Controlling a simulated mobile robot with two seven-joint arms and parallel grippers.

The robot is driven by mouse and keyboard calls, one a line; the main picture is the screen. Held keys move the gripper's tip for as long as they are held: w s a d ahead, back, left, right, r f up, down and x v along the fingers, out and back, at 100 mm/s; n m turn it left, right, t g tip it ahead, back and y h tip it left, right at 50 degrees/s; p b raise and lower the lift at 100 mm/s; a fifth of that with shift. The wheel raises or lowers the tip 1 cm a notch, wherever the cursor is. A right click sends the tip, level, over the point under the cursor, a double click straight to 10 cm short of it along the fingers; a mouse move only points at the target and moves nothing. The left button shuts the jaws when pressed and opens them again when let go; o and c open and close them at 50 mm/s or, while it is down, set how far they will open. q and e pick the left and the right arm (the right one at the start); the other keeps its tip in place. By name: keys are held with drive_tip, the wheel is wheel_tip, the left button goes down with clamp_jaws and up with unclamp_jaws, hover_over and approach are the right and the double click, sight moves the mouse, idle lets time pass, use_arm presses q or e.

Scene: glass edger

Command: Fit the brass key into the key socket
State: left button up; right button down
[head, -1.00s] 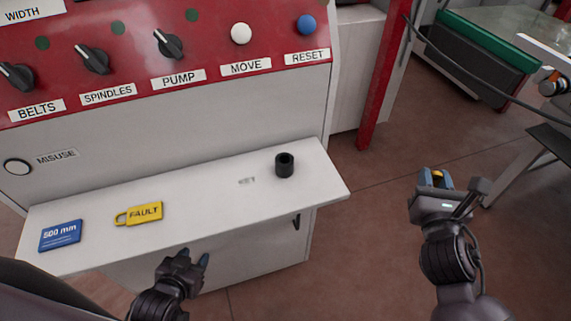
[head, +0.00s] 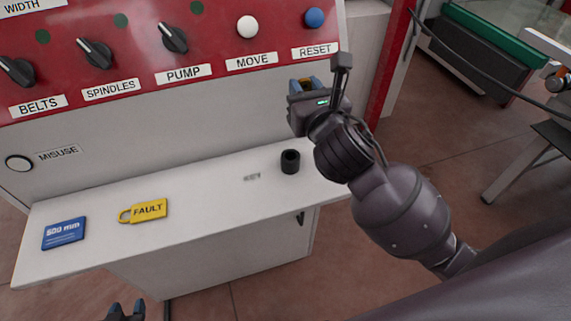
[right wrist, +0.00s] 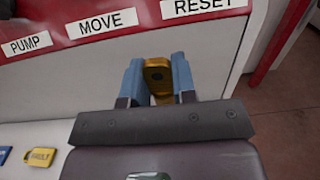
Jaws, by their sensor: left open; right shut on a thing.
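The brass key (right wrist: 158,72) is upright between the blue fingertips of my right gripper (head: 305,84), which is shut on it. The key socket appears to be the black hollow cylinder (head: 290,161) standing on the white shelf (head: 210,205), beside a faint KEY marking (head: 252,177). My right gripper appears raised above the shelf, in front of the panel, and the key is apart from the socket. My left gripper (head: 125,312) is open at the bottom edge, partly cut off.
A yellow FAULT tag (head: 147,210) and a blue 500 mm card (head: 64,233) lie on the shelf's left part. Behind is the red panel (head: 120,50) with knobs and the MOVE and RESET buttons. The middle of the shelf is clear.

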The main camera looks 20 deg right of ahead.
wheel_tip(320, 180, up, 6)
drive_tip(key=s+a, duration=0.1)
drive_tip(key=a, duration=0.2)
drive_tip(key=shift+n+y, duration=0.3)
drive_tip(key=shift+y, duration=0.1)
wheel_tip(320, 180, down, 19)
drive_tip(key=b, duration=0.5)
drive_tip(key=shift+d, duration=0.15)
drive_tip(key=shift+f, duration=0.3)
drive_tip(key=shift+f, duration=0.1)
drive_tip(key=c, duration=0.9)
unclamp_jaws()
